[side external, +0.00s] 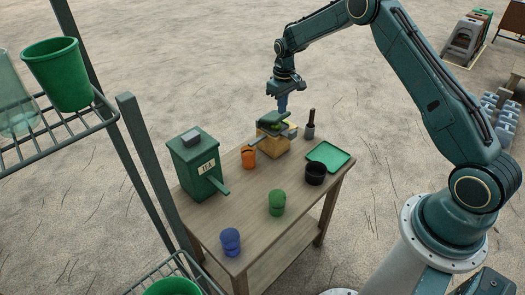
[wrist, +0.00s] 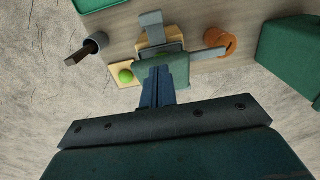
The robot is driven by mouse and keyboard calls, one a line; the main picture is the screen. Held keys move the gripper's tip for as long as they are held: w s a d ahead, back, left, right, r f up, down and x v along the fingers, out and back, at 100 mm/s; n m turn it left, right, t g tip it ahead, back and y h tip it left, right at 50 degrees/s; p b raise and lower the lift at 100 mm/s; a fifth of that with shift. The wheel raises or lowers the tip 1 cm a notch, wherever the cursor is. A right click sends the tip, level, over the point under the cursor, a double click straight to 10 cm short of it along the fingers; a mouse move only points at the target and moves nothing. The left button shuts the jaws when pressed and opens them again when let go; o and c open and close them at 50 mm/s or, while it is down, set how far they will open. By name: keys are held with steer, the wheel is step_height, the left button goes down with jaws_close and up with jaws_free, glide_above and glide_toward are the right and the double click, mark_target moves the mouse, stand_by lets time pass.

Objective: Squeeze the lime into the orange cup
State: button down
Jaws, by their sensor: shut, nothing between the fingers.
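The orange cup (side external: 248,157) stands upright on the wooden table, beside a wooden block (side external: 274,147). It also shows in the wrist view (wrist: 219,44). A green and grey press-like device (side external: 270,121) sits on top of the block; a grey arm (wrist: 208,55) of it reaches toward the cup. The bright green lime (wrist: 126,76) lies on the pale wood beside the device in the wrist view; I cannot clearly pick it out in the side view. My gripper (side external: 283,107) points down over the device, shut and empty; its blue fingers (wrist: 160,78) hide part of it. Whether they touch it is unclear.
A green TEA box (side external: 196,162) stands at the table's left. A grey mortar with a dark pestle (side external: 310,130), a green tray (side external: 330,156) and a black pot (side external: 315,174) are at the right. Green (side external: 277,203) and blue (side external: 230,242) cups stand in front. A rack post rises at left.

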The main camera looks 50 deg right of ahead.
mark_target(282, 118)
steer(key=shift+f, duration=2.25)
stand_by(2.8)
steer(key=shift+r, duration=4.15)
steer(key=shift+r, duration=0.1)
